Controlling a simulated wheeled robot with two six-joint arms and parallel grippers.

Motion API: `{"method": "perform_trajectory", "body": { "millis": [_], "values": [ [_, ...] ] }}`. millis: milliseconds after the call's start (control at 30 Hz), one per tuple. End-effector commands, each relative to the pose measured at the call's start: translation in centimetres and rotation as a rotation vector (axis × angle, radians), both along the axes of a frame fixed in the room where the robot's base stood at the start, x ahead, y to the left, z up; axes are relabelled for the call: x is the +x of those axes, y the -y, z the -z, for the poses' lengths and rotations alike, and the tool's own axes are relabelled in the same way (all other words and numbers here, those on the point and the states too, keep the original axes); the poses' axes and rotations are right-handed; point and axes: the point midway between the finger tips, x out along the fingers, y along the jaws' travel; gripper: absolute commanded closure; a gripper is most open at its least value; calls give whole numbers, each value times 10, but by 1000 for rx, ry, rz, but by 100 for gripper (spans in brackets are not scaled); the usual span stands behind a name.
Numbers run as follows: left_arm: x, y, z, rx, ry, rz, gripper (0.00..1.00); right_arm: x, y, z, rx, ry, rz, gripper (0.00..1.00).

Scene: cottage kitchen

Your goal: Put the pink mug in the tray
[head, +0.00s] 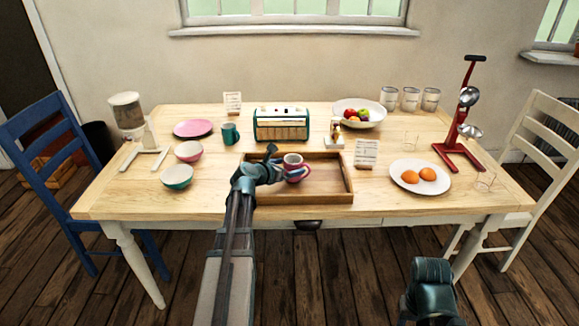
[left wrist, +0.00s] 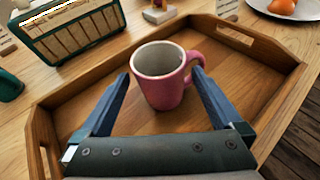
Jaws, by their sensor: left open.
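My left gripper (head: 279,163) is open at the mug. In the left wrist view the fingers of my left gripper (left wrist: 162,78) lie on either side of the mug, the right one near the handle. My right gripper (head: 432,288) is low at the bottom right, off the table; its jaws cannot be made out.
A green radio (head: 282,124) stands behind the tray, with a green mug (head: 230,134) to its left. Two bowls, one pink (head: 188,151), stand left of the tray. A plate (head: 420,185) with oranges is to the right. The tray's right half is clear.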

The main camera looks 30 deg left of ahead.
Motion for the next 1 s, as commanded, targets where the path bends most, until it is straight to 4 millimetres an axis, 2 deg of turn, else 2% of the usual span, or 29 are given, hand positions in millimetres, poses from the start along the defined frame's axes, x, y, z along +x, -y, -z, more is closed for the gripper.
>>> {"method": "perform_trajectory", "body": {
  "millis": [33, 300, 500, 700, 1000],
  "values": [
    [-12, 0, -7, -1, 0, -3, 0, 0, 0, -7, 0, 0, 0, 50],
    [-65, -3, -30, 0, 0, -3, 0, 0, 0, -29, 0, 0, 0, 50],
    [-91, -6, -40, 0, 0, -2, 0, 0, 0, -40, 0, 0, 0, 50],
    [-103, -8, -43, 0, 0, 0, 0, 0, 0, -43, 0, 0, 0, 50],
    [-103, -8, -43, 0, 0, 0, 0, 0, 0, -43, 0, 0, 0, 50]
  ]
}}
